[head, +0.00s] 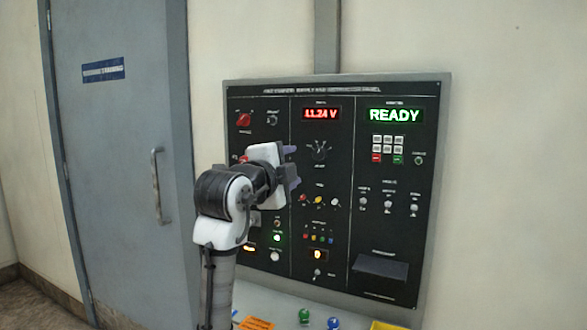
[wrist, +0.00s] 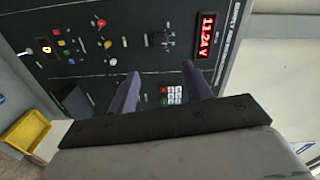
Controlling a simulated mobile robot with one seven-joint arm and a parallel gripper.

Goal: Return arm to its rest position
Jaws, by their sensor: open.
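My arm stands raised in front of the dark control panel (head: 345,255) in the head view, with its upper end bent toward the panel. My gripper (head: 292,168) is in front of the panel's left and middle columns. In the wrist view my gripper (wrist: 160,90) shows two purple fingers spread apart with nothing between them. The panel also fills the upper part of the wrist view (wrist: 95,85), turned sideways. Whether the fingertips touch the panel cannot be told. Part of the panel's left column is hidden behind my arm.
A red display (head: 321,113) reads about 11.24 V and a green display (head: 395,115) reads READY. A yellow bin (wrist: 25,132) shows in the wrist view. A grey door (head: 120,130) stands left.

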